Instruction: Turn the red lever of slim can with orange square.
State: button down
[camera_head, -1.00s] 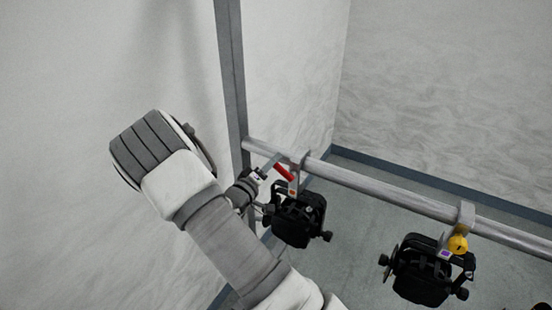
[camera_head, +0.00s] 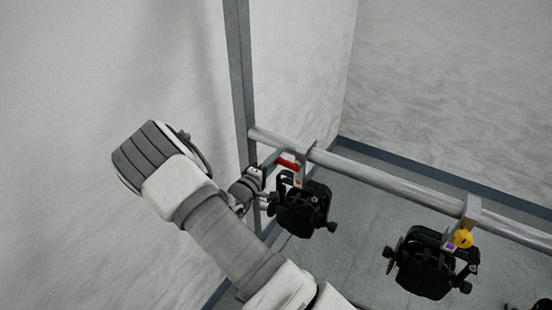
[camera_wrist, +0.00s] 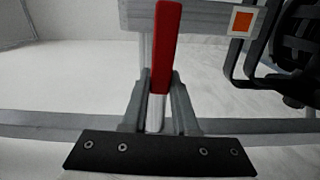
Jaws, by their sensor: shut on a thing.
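The slim black can (camera_head: 303,210) hangs from the rail by a grey clamp, which bears a small orange square (camera_head: 298,183). Its red lever (camera_head: 288,163) sticks out to the left of the clamp, close to the rail. In the wrist view the red lever (camera_wrist: 167,45) stands upright between my fingers, and the orange square (camera_wrist: 242,22) is at the upper right. My gripper (camera_wrist: 158,95) is shut on the lever, with a finger on each side of it. In the head view my gripper (camera_head: 274,164) is partly hidden by my wrist and beside the can.
An upright post (camera_head: 240,80) stands just left of the lever, near the wall. Rail between the cans is clear.

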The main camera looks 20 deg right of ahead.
jog(key=c, duration=0.7)
grip_release()
jog(key=b+v, duration=0.2)
jog(key=v, duration=1.5)
jog(key=shift+s+a, duration=0.2)
jog(key=shift+w, duration=0.1)
